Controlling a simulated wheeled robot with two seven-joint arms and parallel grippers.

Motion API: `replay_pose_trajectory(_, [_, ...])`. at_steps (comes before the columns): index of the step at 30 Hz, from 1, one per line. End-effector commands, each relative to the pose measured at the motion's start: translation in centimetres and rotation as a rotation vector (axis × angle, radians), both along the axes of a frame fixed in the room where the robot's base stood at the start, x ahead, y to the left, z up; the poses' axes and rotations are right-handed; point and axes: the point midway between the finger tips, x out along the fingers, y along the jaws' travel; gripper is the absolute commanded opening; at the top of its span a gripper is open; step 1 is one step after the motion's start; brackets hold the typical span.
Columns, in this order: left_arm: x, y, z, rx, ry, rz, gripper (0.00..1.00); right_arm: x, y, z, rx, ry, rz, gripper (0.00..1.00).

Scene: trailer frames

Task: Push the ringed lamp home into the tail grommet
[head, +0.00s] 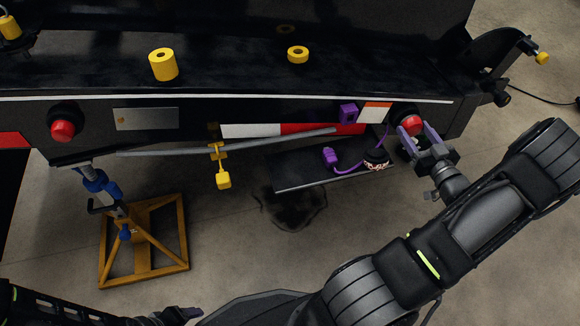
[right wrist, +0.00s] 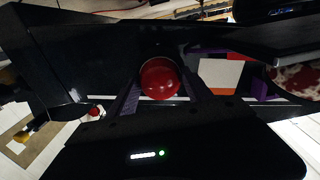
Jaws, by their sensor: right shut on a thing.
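A red lamp (head: 411,124) sits at the right of the trailer's tail beam, in front of a dark round grommet (head: 403,112). My right gripper (head: 412,133) is shut on this lamp, with a finger on either side. The lamp also shows between the fingers in the right wrist view (right wrist: 160,78). I cannot tell how deep it sits in the grommet, and no ring is clear on it. A second red lamp (head: 63,131) sits in a dark grommet at the left. Part of my left gripper (head: 182,314) shows at the bottom edge; its jaws are unclear.
A black shelf (head: 300,182) below the beam holds a purple plug (head: 330,156) with its cable. A purple block (head: 348,113) is beside an orange-white plate (head: 376,112). A grey bar (head: 270,143) crosses below the beam.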

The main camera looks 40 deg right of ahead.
Motion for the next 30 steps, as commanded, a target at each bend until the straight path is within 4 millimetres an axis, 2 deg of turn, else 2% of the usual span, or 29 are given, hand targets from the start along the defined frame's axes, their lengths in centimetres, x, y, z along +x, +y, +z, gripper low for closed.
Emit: replay_pose_trajectory(30, [0.00,0.00,0.26,0.000,0.000,0.000,0.72,0.65,-0.24,0.03,-0.001,-0.001,0.001,0.14])
